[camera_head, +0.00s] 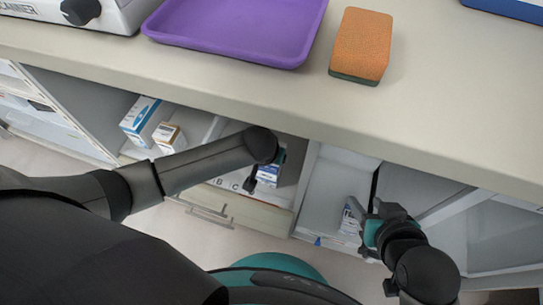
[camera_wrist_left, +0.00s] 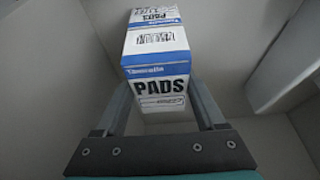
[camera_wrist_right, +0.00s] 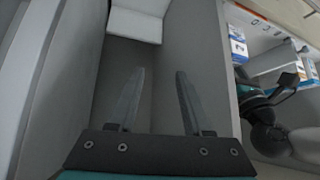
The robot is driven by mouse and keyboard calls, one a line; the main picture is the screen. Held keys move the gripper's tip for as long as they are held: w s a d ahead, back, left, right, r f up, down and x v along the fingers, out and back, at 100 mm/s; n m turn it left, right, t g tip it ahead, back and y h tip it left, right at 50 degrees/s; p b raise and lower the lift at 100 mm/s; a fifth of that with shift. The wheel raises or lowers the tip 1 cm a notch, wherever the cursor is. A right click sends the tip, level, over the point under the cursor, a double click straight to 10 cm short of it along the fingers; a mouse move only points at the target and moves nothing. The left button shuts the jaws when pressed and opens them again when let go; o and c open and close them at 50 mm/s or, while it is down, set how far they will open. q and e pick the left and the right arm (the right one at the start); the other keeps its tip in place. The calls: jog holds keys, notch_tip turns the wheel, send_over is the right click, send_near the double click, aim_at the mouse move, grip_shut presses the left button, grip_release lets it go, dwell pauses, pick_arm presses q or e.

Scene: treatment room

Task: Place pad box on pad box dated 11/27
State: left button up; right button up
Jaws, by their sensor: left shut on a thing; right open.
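My left gripper (camera_wrist_left: 158,88) is shut on a white and blue pad box (camera_wrist_left: 155,72), printed "PADS", inside the open cabinet. In the head view this box (camera_head: 268,178) is partly hidden by my left arm. My right gripper (camera_head: 368,215) is open and empty at the right compartment. In the right wrist view nothing lies between the fingers of my right gripper (camera_wrist_right: 155,72). No date is readable on any box.
A blue and white box (camera_head: 141,116) and a smaller box (camera_head: 169,137) stand in the left compartment. The counter (camera_head: 230,85) overhangs the shelves and bears a purple tray (camera_head: 235,30) and an orange sponge (camera_head: 361,43). Upright dividers separate the compartments.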

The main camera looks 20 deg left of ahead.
pick_arm(q)
jog(key=shift+f, duration=0.1)
jog(key=o, duration=1.5)
